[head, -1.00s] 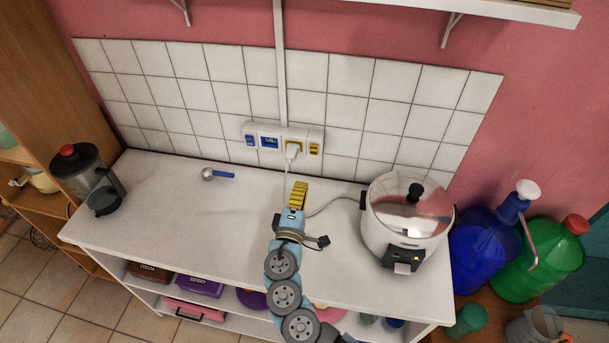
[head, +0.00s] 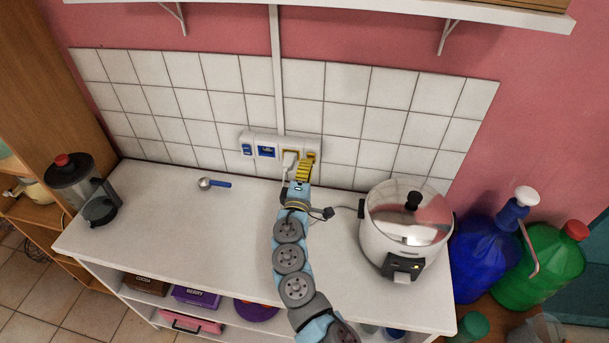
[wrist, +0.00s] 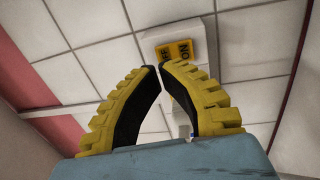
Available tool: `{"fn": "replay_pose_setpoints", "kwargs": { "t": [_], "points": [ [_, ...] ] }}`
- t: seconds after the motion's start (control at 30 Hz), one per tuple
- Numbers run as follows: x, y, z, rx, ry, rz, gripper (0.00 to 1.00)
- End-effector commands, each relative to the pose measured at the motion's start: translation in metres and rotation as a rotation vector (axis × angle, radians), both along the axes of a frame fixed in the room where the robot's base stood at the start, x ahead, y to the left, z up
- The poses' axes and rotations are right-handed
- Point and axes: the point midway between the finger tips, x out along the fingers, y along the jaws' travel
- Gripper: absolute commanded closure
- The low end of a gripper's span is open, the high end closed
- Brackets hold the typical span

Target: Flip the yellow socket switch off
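The yellow socket switch (head: 311,155) sits at the right end of the white socket strip (head: 272,138) on the tiled wall. In the wrist view the yellow switch (wrist: 176,51) shows upside-down ON and OFF lettering. I cannot tell which side is pressed in. My gripper (head: 306,163) is just below and in front of the switch in the head view. In the wrist view the fingertips of my gripper (wrist: 158,67) meet, with nothing between them, just short of the switch. Contact with it is not clear. A white plug (head: 289,160) is in the yellow-framed socket beside the switch.
A rice cooker (head: 405,225) stands right of my arm on the white counter (head: 180,225), its cord running towards the sockets. A blue socket switch (head: 247,149) is at the strip's left end.

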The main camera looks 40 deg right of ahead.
Motion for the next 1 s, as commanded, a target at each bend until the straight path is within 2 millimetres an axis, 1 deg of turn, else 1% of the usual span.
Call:
{"fn": "replay_pose_setpoints", "kwargs": {
  "t": [0.3, 0.5, 0.87, 1.0],
  "points": [
    [0.013, -0.016, 0.002, 0.001, -0.001, -0.002, 1.00],
    [0.016, -0.019, 0.003, 0.001, -0.001, 0.001, 1.00],
    [0.016, -0.020, 0.004, 0.001, -0.001, 0.001, 1.00],
    [0.017, -0.021, 0.007, 0.010, 0.008, 0.000, 1.00]
  ]
}}
